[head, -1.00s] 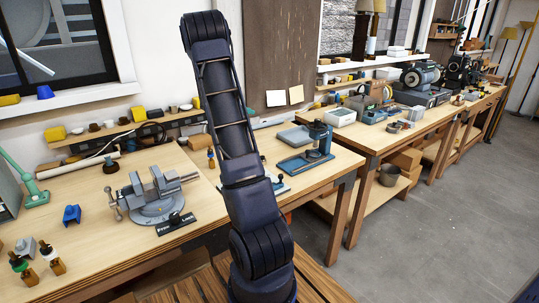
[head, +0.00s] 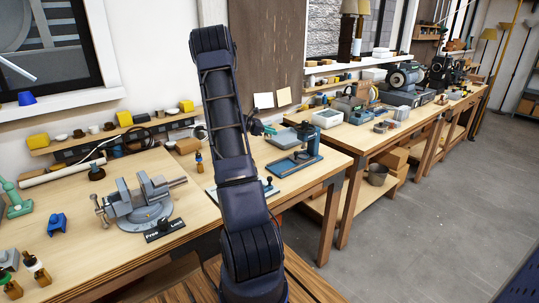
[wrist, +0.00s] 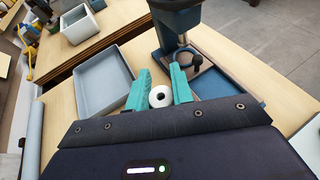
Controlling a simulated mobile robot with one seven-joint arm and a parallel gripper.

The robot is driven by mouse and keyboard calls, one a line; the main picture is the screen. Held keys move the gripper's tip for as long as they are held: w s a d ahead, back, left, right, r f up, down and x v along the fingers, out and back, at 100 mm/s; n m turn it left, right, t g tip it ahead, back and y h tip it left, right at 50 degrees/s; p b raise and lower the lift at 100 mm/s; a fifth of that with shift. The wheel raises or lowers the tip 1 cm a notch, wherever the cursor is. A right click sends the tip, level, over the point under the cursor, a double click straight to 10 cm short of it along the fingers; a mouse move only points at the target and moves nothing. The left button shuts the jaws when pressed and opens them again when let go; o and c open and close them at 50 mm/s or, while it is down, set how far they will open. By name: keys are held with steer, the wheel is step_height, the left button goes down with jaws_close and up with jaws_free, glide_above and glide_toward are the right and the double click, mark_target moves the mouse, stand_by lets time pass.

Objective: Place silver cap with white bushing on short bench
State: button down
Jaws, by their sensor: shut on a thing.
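My gripper (wrist: 160,80) has teal fingers shut on a small round white piece with a dark centre hole, the white bushing (wrist: 159,97). The silver cap under it cannot be made out. In the head view my gripper (head: 264,128) shows just right of my arm, above the near wooden bench (head: 225,215); the held piece is too small to see there. In the wrist view the fingers point toward a grey tray (wrist: 90,83) and a blue press (wrist: 180,32) on the bench. I cannot tell which bench is the short one.
A vise (head: 143,203) stands on the near bench, with a small black sign (head: 165,230) before it. The blue press (head: 303,150) stands at its right end. A second bench (head: 358,140) farther right holds bins and a grinder (head: 405,78). Grey floor is clear at right.

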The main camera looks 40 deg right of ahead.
mark_target(271, 160)
step_height(271, 160, down, 13)
steer(key=shift+r, duration=0.2)
stand_by(0.3)
steer(key=c, duration=1.2)
jaws_free()
steer(key=shift+f, duration=0.1)
